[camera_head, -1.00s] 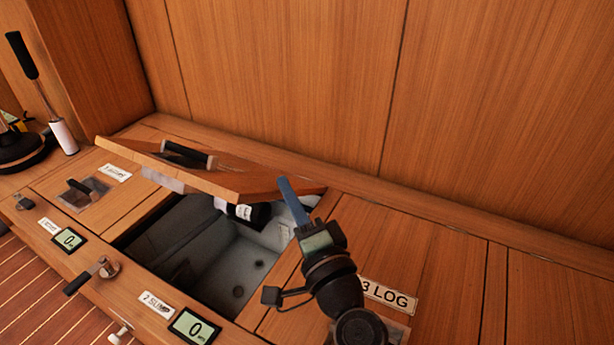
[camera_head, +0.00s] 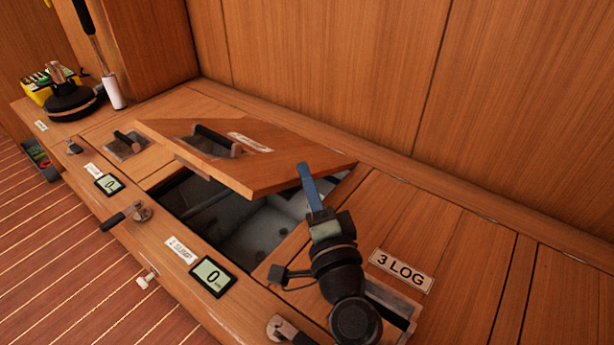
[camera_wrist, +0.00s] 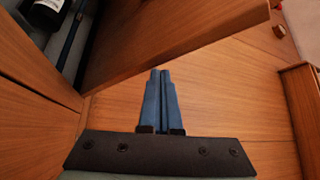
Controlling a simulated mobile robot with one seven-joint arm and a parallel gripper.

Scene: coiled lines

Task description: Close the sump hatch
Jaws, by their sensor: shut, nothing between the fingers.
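The sump hatch (camera_head: 275,165) is a wooden lid with a recessed black handle (camera_head: 217,140). It is partly open, tilted over a grey-lined opening (camera_head: 240,225). My gripper (camera_head: 305,170) is at the lid's right edge, its blue fingers shut and empty. In the head view I cannot tell whether the fingers touch the lid. In the wrist view the shut fingers (camera_wrist: 161,75) point up the picture, with the lid's edge (camera_wrist: 185,65) just beyond their tips. A dark bottle (camera_wrist: 48,8) shows inside the opening there.
A "2 SUMP" label (camera_head: 181,250) and a display (camera_head: 212,277) sit on the front ledge. A wooden wall (camera_head: 330,80) rises behind. A latch handle (camera_head: 125,215) and a winch (camera_head: 72,98) are at left.

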